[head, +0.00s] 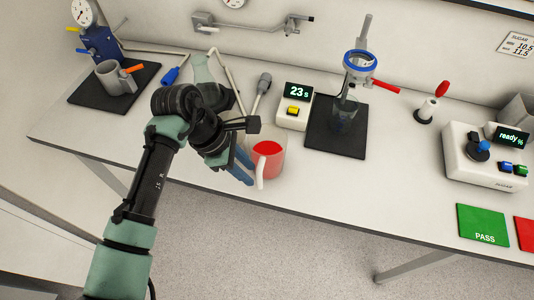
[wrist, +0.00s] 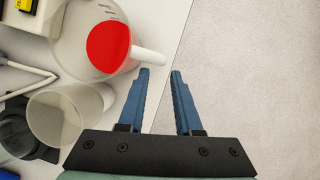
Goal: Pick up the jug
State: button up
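The jug (head: 267,149) is a clear vessel holding red liquid, with a white handle, standing upright near the table's front edge. In the wrist view, the jug (wrist: 72,40) is at the upper left, its handle (wrist: 148,54) pointing right, just beyond the fingertips. My gripper (head: 242,172) is left of the jug in the head view, close to its handle. In the wrist view, my gripper (wrist: 160,72) is open, with nothing between its blue fingers. The handle does not appear to be between them.
A clear beaker (wrist: 62,112) stands beside the jug, left of my fingers. A timer (head: 294,109) and a black mat (head: 350,142) with a funnel stand are to the jug's right. The table edge is close, with open floor (wrist: 245,70) beyond it.

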aim_at(260, 181)
jog(key=shift+p+x, duration=0.5)
jog(key=shift+x, duration=2.85)
jog(key=shift+d+r, duration=0.1)
jog(key=shift+d, duration=0.05)
grip_shut()
jog(key=shift+w+r, duration=0.1)
